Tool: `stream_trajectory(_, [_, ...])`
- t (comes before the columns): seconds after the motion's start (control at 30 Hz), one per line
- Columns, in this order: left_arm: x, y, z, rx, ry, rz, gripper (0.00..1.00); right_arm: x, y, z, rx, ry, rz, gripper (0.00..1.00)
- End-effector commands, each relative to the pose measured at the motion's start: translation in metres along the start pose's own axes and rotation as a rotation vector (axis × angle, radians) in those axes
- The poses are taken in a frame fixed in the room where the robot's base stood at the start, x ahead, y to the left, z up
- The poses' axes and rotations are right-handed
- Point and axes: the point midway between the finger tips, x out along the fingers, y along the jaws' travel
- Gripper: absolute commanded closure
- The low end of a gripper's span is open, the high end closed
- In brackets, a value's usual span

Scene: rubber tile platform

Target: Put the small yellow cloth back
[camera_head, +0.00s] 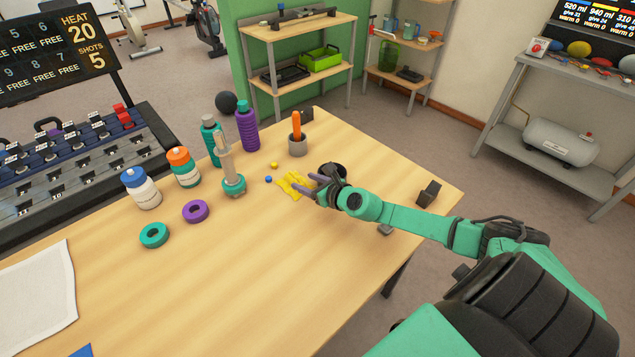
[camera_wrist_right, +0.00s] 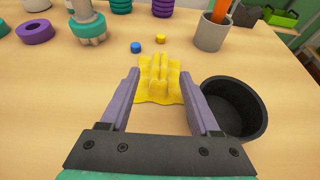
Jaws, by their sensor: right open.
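The small yellow cloth (camera_head: 293,185) lies bunched up on the wooden table, with raised folds in its middle. In the right wrist view the cloth (camera_wrist_right: 160,80) sits just ahead of and between the fingertips. My right gripper (camera_head: 308,188) is open around the near side of the cloth; its purple-grey fingers (camera_wrist_right: 158,90) are spread, and I cannot tell whether they touch it. A round black cup (camera_wrist_right: 235,108) stands just right of the right finger and is partly hidden behind the gripper in the head view (camera_head: 331,170). My left gripper is out of view.
A grey pot with an orange item (camera_head: 298,146), a teal stand (camera_head: 233,184), several bottles (camera_head: 183,167), a purple ring (camera_head: 196,211) and a teal ring (camera_head: 154,235) stand around. Small blue (camera_head: 268,180) and yellow (camera_head: 274,165) pieces lie near the cloth. The front table area is clear.

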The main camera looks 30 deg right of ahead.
Motion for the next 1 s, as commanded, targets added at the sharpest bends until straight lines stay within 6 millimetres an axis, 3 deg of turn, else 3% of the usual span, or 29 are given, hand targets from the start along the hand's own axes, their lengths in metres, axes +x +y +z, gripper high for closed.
stream_trajectory(0.17, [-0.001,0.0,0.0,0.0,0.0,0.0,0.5,-0.03,0.001,-0.001,-0.004,0.004,0.002,0.37])
stream_trajectory(0.4, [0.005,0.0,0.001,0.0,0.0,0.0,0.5,-0.053,-0.002,-0.002,-0.003,0.001,-0.002,0.37])
stream_trajectory(1.0, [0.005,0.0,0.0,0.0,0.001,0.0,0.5,-0.057,0.0,0.001,0.0,-0.001,-0.001,0.37])
